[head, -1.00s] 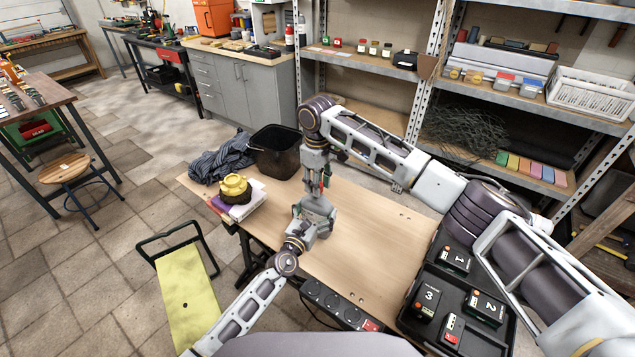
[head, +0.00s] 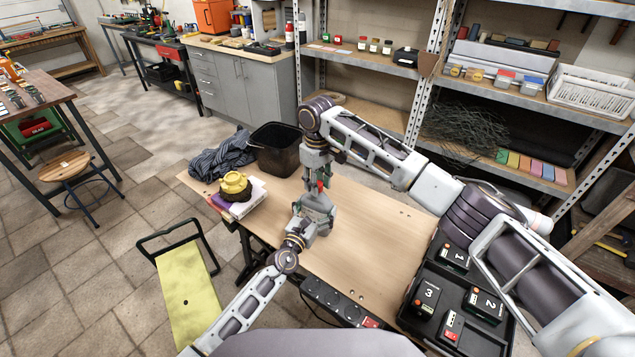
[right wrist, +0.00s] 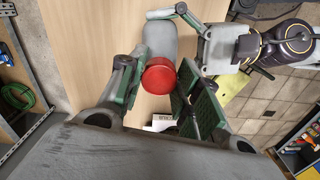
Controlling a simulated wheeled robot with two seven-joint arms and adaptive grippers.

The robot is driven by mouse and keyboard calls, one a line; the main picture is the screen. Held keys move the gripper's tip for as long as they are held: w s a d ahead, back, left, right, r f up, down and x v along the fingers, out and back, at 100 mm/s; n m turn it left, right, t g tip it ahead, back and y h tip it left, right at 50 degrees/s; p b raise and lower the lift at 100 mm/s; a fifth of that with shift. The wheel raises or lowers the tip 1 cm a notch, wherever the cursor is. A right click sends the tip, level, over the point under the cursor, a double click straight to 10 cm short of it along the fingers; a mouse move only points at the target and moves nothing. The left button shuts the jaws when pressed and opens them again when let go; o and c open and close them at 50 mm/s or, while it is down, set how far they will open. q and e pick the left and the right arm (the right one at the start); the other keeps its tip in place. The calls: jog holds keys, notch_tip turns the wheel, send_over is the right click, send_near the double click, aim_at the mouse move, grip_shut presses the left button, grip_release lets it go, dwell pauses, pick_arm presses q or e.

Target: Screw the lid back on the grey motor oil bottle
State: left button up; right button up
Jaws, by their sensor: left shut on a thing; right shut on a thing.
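The grey motor oil bottle (head: 318,208) is held over the wooden table by my left gripper (head: 308,212), which is shut on its body. The red lid (head: 320,185) is at the top of the bottle, between the fingers of my right gripper (head: 319,180), which comes down from above and is shut on it. In the right wrist view the lid (right wrist: 158,76) is between the green-padded fingers, with the grey bottle (right wrist: 160,38) right behind it. I cannot tell whether the lid is seated on the neck or how far its thread is engaged.
A black bin (head: 276,150), a grey-blue cloth (head: 222,158) and a yellow object (head: 235,183) on books are at the table's left end. A black tray with numbered boxes (head: 486,307) is at the right. A power strip (head: 335,300) runs along the front edge. The middle table is bare.

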jog(key=m, duration=0.4)
jog(key=shift+a, duration=0.1)
jog(key=m, duration=0.4)
jog(key=shift+m, duration=0.4)
jog(key=m, duration=0.4)
jog(key=shift+a+m, duration=0.1)
jog(key=shift+m, duration=0.2)
jog(key=m, duration=0.3)
jog(key=shift+m, duration=0.3)
jog(key=m, duration=0.4)
jog(key=shift+a+m, duration=0.1)
jog(key=shift+m, duration=0.3)
jog(key=m, duration=0.3)
jog(key=shift+w+m, duration=0.1)
jog(key=shift+m, duration=0.3)
jog(key=m, duration=0.8)
jog(key=shift+w, duration=0.1)
